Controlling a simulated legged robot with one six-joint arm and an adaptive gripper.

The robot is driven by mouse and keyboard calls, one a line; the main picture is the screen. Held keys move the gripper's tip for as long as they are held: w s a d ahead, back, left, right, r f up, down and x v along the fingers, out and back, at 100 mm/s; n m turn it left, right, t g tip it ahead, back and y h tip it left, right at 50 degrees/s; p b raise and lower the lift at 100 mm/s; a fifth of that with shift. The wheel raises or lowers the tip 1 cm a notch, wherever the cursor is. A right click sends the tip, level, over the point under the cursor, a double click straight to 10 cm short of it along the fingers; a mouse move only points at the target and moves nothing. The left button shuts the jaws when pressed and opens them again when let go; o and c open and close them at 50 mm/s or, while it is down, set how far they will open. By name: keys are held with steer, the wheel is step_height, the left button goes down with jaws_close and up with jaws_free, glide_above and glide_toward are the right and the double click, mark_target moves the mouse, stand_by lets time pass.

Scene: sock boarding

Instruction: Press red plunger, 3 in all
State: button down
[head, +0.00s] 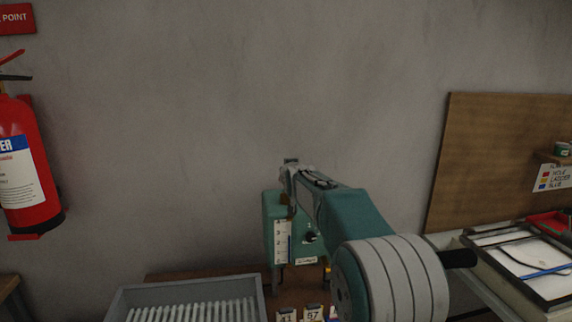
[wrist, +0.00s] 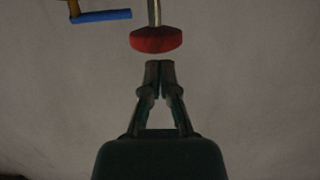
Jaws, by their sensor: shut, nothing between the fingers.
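The red plunger (wrist: 156,39) shows in the wrist view as a red knob on a metal rod that runs up out of the picture. My gripper (wrist: 159,65) is shut and empty, its fingertips close below the knob in the picture. I cannot tell whether they touch it. In the head view a teal box (head: 270,226) with a numbered scale and a black dial stands behind my arm. The red plunger is not visible in the head view, and my arm covers part of the box.
A blue bar (wrist: 100,16) on an orange-brown part sits left of the plunger. A grey ribbed tray (head: 115,303) stands at lower left, with number cards (head: 313,313) beside it. A wooden board (head: 495,150) and a framed tray (head: 548,284) are right. A fire extinguisher (head: 22,165) hangs left.

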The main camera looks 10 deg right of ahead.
steer(key=shift+f, duration=0.3)
steer(key=shift+f, duration=1.85)
steer(key=shift+s, duration=0.1)
steer(key=v, duration=1.1)
steer(key=shift+s+r, duration=0.15)
steer(key=shift+s, duration=0.15)
